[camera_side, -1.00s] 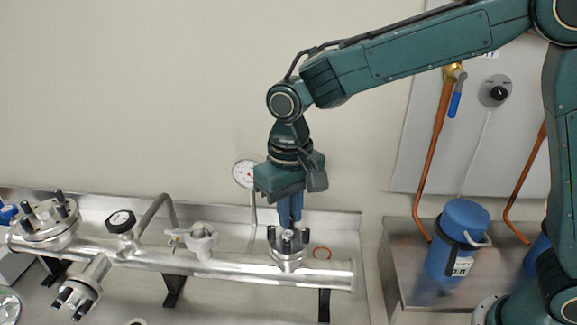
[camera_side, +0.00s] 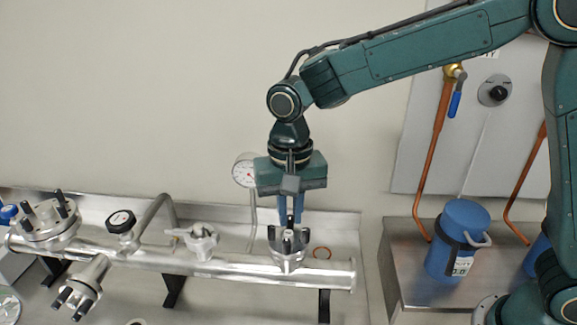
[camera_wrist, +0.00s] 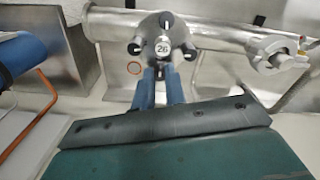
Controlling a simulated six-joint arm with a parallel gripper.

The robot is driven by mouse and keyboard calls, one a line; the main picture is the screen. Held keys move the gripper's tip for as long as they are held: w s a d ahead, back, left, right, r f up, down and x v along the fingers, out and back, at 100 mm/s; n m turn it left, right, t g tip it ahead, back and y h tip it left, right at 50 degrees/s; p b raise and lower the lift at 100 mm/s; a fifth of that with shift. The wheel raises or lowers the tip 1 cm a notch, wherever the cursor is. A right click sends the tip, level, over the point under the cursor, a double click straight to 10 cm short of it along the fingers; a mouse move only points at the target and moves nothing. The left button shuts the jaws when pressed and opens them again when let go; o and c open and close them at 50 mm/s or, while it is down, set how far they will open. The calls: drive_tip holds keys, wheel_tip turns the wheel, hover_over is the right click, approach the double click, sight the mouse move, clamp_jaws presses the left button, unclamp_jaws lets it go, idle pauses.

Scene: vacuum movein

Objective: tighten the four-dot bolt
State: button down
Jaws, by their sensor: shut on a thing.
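The flange (camera_side: 288,265) stands on the right part of the steel pipe, with several dark bolts around its top. In the wrist view the flange (camera_wrist: 149,28) carries a round label reading 26 (camera_wrist: 162,46). Bolts show at its left (camera_wrist: 134,48), far side (camera_wrist: 167,24) and right (camera_wrist: 190,54). My gripper (camera_side: 290,224) points straight down over the flange. In the wrist view its blue fingers (camera_wrist: 161,73) are shut on the near bolt, mostly hidden between the tips. Dot marks are too small to read, so I cannot tell which bolt has four dots.
The pipe (camera_side: 235,264) runs left to a larger bolted flange (camera_side: 47,226), a black-faced dial (camera_side: 121,221) and a valve (camera_side: 200,240). A white gauge (camera_side: 245,171) stands close behind my gripper. A copper ring (camera_side: 322,253) lies right of the flange; a blue canister (camera_side: 458,240) stands farther right.

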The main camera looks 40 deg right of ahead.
sight(290, 215)
drive_tip(key=c, duration=1.7)
unclamp_jaws()
drive_tip(key=shift+r, duration=0.1)
wheel_tip(290, 215, up, 14)
drive_tip(key=shift+f, duration=0.15)
